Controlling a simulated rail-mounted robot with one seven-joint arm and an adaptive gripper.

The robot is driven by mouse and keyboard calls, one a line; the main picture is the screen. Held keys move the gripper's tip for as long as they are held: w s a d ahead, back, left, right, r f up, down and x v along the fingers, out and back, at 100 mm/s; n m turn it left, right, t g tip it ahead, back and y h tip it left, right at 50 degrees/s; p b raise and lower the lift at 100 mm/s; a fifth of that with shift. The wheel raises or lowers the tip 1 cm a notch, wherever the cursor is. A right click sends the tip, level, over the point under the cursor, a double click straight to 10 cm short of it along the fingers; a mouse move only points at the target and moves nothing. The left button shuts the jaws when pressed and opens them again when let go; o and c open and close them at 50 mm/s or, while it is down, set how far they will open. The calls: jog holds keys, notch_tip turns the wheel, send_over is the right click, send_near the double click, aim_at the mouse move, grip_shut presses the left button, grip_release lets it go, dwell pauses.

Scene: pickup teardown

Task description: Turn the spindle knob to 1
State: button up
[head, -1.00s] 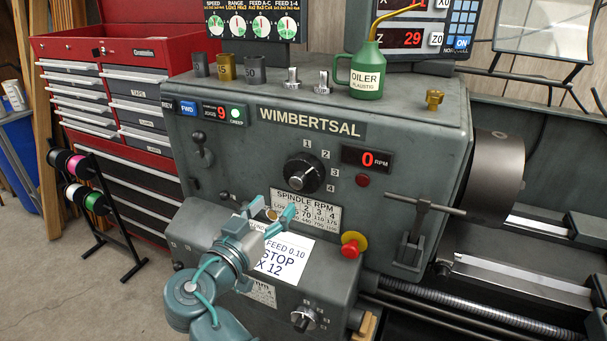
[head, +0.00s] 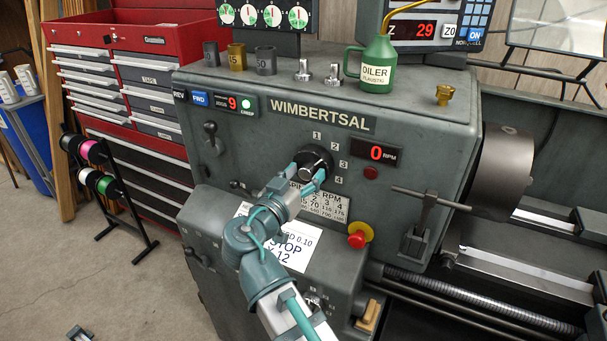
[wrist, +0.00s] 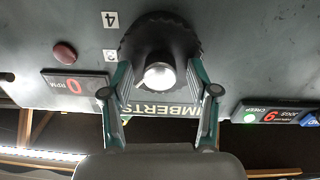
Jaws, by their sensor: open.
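The spindle knob (head: 314,158) is a round black dial on the grey lathe headstock, with labels 1, 2, 3 and 4 around its upper and right side. My gripper (head: 305,173) is open at the knob's lower front, one finger to each side. In the wrist view, which is upside down, the knob (wrist: 160,48) has a bright silver centre and lies between the tips of my open gripper (wrist: 160,76). I cannot tell whether the fingers touch it. The label 1 (head: 317,135) is above the knob. The knob's pointer setting is not clear.
A red RPM display (head: 382,153) reading 0 is right of the knob. A red-and-yellow stop button (head: 358,237) and a lever (head: 424,215) stick out at lower right. A green oiler (head: 378,73) stands on top.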

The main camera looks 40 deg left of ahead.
grip_shut()
jog(key=shift+f+n+b, duration=0.1)
jog(key=shift+n+b, duration=1.1)
jog(key=shift+n, duration=0.3)
jog(key=n+b, duration=0.1)
jog(key=n, duration=0.3)
jog(key=shift+n, duration=0.4)
grip_release()
